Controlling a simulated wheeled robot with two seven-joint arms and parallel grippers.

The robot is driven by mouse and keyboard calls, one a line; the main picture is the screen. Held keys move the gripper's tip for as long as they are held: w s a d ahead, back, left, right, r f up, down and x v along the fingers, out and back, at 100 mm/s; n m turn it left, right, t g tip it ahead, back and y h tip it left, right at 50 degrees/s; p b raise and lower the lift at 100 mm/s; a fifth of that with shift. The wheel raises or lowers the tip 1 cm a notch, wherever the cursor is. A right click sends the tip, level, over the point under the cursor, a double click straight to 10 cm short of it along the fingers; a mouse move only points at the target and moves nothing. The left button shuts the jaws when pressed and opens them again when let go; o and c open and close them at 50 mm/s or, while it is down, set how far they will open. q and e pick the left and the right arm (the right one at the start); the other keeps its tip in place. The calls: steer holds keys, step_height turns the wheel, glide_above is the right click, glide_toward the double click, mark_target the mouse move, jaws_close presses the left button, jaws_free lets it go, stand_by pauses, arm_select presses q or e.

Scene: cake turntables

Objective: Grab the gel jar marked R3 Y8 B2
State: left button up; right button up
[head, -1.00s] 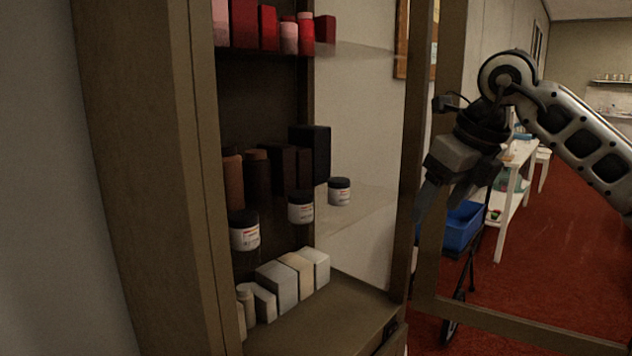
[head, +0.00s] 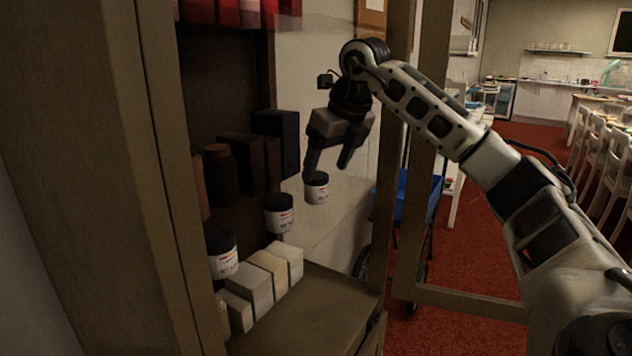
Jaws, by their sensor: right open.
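Three white gel jars with black lids stand in a row on a glass shelf in the open cabinet. The far jar (head: 316,190) is at the right, the middle jar (head: 278,217) is nearer, and the near jar (head: 223,257) is at the left. Their labels are too small to read, so I cannot tell which is R3 Y8 B2. My right gripper (head: 328,168) is open and empty, pointing down, with its fingertips in the picture just above the far jar. Whether it touches the jar's lid is unclear. My left gripper is out of view.
Dark boxes (head: 275,145) and brown containers stand behind the jars. Pale blocks (head: 267,272) sit on the cabinet floor below. Red items (head: 228,12) are on the upper shelf. The cabinet's door frame (head: 395,150) stands right of the jars. A blue bin (head: 415,195) is beyond it.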

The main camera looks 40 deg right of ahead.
mark_target(319, 175)
steer(key=shift+w, duration=0.65)
steer(key=x, duration=0.5)
steer(key=c, duration=1.1)
